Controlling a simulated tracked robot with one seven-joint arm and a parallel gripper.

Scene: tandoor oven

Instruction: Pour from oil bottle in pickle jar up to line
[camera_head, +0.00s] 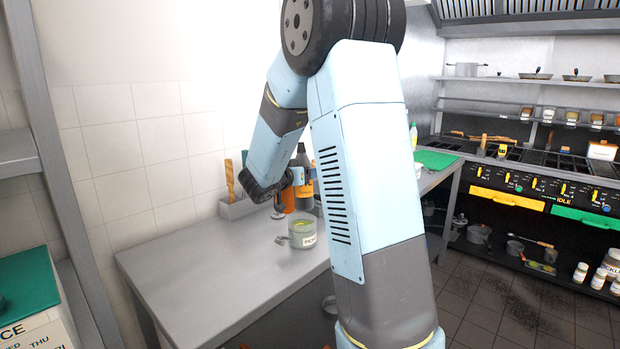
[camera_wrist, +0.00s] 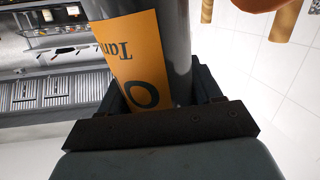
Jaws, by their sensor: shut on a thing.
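The pickle jar (camera_head: 302,238) stands upright and open on the steel counter. It has a pale label and yellow-green contents; I cannot make out a fill line. The oil bottle (camera_head: 302,160) is dark with an orange label and looks upright, behind the jar and partly hidden by my arm. In the wrist view the grey bottle (camera_wrist: 178,45) with its orange label (camera_wrist: 140,62) fills the space between my dark fingers. My gripper (camera_wrist: 160,98) is shut on the bottle. I cannot tell whether the bottle's base touches the counter.
The steel counter (camera_head: 190,270) is clear at the front left. A grey caddy (camera_head: 236,207) with utensils stands against the tiled wall. A small grey item (camera_head: 282,240) lies beside the jar. A green board (camera_head: 435,160) and a stove lie to the right.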

